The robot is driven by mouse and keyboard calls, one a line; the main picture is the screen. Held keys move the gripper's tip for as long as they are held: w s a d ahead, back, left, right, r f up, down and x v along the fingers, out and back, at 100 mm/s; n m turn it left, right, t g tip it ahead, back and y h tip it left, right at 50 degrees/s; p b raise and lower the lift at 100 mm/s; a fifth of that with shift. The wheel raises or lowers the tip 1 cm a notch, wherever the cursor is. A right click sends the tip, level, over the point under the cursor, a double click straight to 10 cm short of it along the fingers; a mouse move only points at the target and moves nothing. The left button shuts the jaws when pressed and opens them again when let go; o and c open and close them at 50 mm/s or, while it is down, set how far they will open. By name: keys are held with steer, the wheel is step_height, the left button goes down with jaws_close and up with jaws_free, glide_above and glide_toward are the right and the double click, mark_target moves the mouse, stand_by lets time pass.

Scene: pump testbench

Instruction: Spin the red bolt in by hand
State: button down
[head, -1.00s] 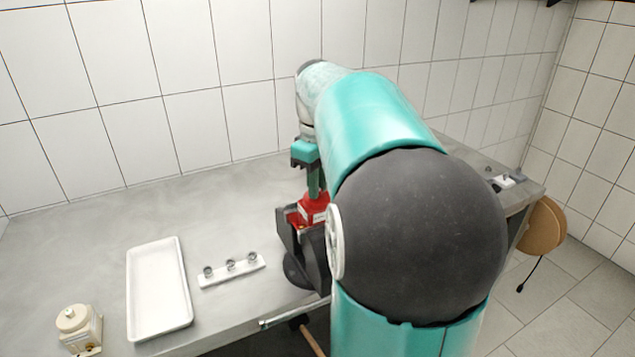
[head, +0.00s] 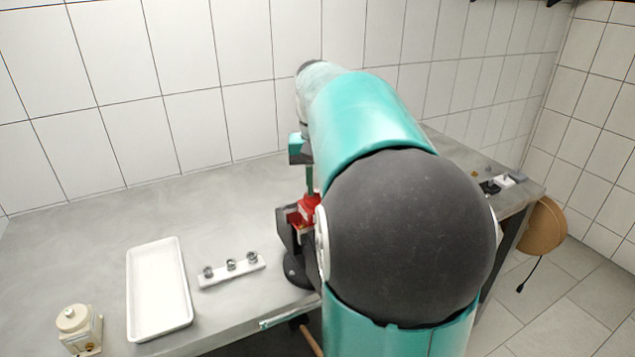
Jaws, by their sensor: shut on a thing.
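My gripper (head: 309,188) points straight down above the red pump part (head: 307,207) held in the dark vise (head: 297,262). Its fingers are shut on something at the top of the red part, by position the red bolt. The bolt itself is too small to make out apart from the red part. My own arm covers the right side of the vise and part of the red part.
A white strip with three metal rings (head: 231,268) and an empty white tray (head: 158,290) lie left of the vise. A cream container (head: 77,330) stands at the front left. Small items (head: 503,181) lie at the table's far right. The back left of the table is clear.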

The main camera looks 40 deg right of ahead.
steer(key=shift+m, duration=1.2)
steer(key=c, duration=1.3)
jaws_free()
steer(key=shift+c, duration=0.2)
steer(key=shift+r, duration=0.15)
step_height(320, 180, up, 14)
steer(key=shift+f, duration=0.2)
